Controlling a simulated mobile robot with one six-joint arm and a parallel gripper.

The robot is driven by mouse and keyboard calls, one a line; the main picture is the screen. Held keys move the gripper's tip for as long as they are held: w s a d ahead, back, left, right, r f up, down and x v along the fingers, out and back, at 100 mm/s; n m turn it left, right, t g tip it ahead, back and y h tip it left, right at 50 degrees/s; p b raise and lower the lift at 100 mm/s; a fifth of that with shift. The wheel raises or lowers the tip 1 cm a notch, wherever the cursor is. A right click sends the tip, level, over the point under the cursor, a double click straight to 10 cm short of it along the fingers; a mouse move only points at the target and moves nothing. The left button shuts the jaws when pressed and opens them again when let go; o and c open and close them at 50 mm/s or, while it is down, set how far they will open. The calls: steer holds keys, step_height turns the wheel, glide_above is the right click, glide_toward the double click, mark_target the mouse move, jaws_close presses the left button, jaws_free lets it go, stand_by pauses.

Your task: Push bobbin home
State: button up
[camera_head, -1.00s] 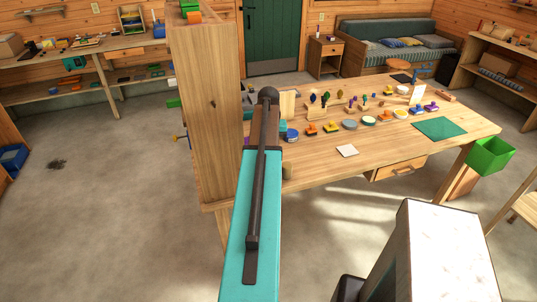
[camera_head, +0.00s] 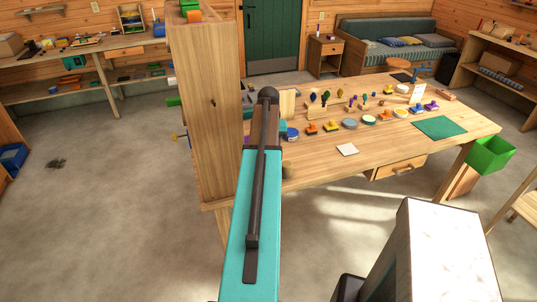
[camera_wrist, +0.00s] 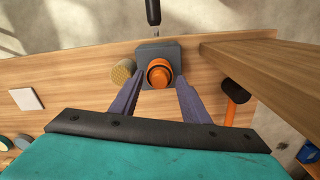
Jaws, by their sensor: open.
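An orange round bobbin (camera_wrist: 159,73) sits at the front face of a dark grey block (camera_wrist: 148,50) on the wooden table, in the upper middle of the wrist view. My gripper (camera_wrist: 160,82) is open, its two purple-grey fingers on either side of the bobbin's near part. I cannot tell whether the fingers touch it. How deep the bobbin sits in the block is not clear. In the head view, my teal arm hides the gripper, bobbin and block.
A tan round piece (camera_wrist: 123,72) stands just left of the block. An orange-handled tool with a dark head (camera_wrist: 237,92) lies to the right, by a wooden upright panel (camera_wrist: 270,70). A dark rod (camera_wrist: 152,12) shows beyond the block. A white card (camera_head: 347,149) lies on the table.

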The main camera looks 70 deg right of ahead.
step_height(320, 180, up, 14)
steer(key=p, duration=0.7)
steer(key=shift+f, duration=0.15)
stand_by(0.6)
